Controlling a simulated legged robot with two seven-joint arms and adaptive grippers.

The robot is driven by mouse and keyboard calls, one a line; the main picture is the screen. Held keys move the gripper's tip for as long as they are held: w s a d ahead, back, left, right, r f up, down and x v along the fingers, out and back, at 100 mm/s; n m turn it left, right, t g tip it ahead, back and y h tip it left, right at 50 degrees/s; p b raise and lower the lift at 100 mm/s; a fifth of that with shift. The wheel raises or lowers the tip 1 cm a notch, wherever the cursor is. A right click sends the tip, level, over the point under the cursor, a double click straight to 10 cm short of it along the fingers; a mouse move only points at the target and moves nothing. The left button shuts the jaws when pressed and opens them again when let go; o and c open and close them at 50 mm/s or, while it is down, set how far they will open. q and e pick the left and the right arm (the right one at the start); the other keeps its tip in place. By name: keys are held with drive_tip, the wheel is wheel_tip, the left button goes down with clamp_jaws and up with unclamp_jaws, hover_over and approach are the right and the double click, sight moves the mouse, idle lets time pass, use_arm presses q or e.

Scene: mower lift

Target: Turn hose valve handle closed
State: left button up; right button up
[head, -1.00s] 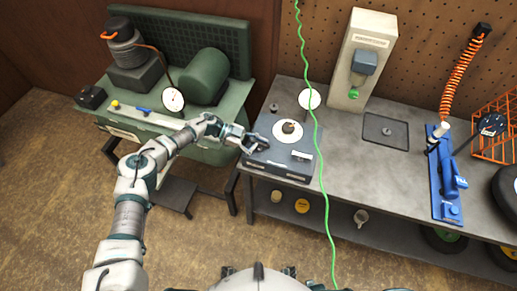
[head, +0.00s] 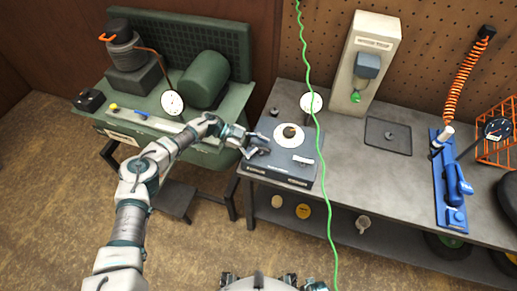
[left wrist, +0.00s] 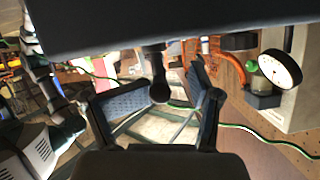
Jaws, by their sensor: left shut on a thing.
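My left gripper (head: 258,143) is at the left edge of the grey box (head: 290,175) on the workbench. In the left wrist view, a dark lever with a rounded end (left wrist: 159,90) hangs below a dark slab and lies between the two fingers of the left gripper (left wrist: 162,108). The gripper is shut on this lever; the contact itself is hard to see. In the head view the gripper hides the lever. A blue handle (head: 144,114) sits on the green machine's front ledge. I cannot tell which of these is the hose valve handle.
A white gauge (head: 311,103) stands behind the grey box. A green hose (head: 313,80) hangs across the box's right side. The green machine (head: 205,80) stands left of the bench.

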use_arm(q)
drive_tip(key=shift+w+r, duration=0.15)
drive_tip(key=shift+a+r, duration=0.1)
drive_tip(key=shift+a, duration=0.2)
drive_tip(key=v, duration=1.1)
drive_tip(key=shift+a+f, duration=0.2)
drive_tip(key=shift+a, duration=0.05)
drive_tip(key=shift+d, duration=0.1)
drive_tip(key=shift+w, duration=0.1)
